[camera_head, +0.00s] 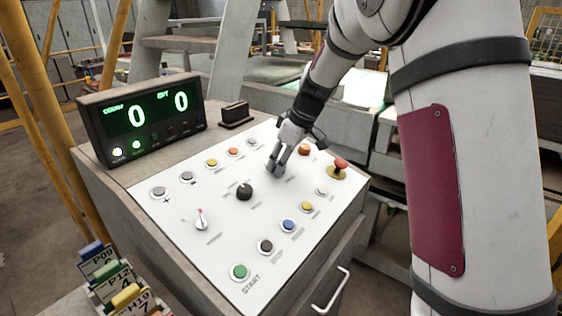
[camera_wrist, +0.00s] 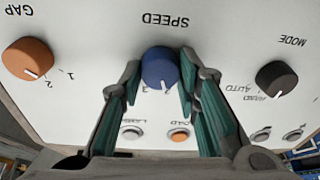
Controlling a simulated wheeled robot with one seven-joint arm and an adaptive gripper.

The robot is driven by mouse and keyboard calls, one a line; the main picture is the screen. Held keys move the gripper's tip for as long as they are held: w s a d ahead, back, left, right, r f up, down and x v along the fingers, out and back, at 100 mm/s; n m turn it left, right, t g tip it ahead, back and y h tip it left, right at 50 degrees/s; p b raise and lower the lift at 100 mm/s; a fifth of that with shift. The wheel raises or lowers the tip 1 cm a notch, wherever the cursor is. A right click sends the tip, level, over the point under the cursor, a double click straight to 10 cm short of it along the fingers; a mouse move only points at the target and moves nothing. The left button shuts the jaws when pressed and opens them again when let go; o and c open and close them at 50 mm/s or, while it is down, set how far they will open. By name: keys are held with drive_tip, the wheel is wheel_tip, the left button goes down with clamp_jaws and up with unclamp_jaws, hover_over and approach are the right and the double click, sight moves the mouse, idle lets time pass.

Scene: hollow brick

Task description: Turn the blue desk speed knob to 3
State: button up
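The blue speed knob (camera_wrist: 159,67) sits on the white panel under the word SPEED, which appears upside down in the wrist view. Its white pointer faces the bottom of that view, slightly right. My gripper (camera_wrist: 161,66) is around the knob, with one fingertip close to each side. A narrow gap seems to show at the fingertips, so it looks open. In the head view, my gripper (camera_head: 277,168) reaches down to the panel's far middle and hides the blue knob.
An orange GAP knob (camera_wrist: 27,59) and a black MODE knob (camera_wrist: 276,78) flank it. The sloped desk panel (camera_head: 170,240) also carries several push buttons, a red mushroom button (camera_head: 340,163) and a red-tipped switch (camera_head: 201,220). A display (camera_head: 140,118) reading 0 and 0 stands behind.

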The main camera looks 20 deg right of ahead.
drive_tip(key=shift+m, duration=0.4)
drive_tip(key=m, duration=0.3)
drive_tip(key=shift+m+t, duration=0.3)
drive_tip(key=shift+m+h+p, duration=0.3)
drive_tip(key=shift+m, duration=1.5)
drive_tip(key=o, duration=1.2)
drive_tip(key=shift+c, duration=0.2)
drive_tip(key=v, duration=1.2)
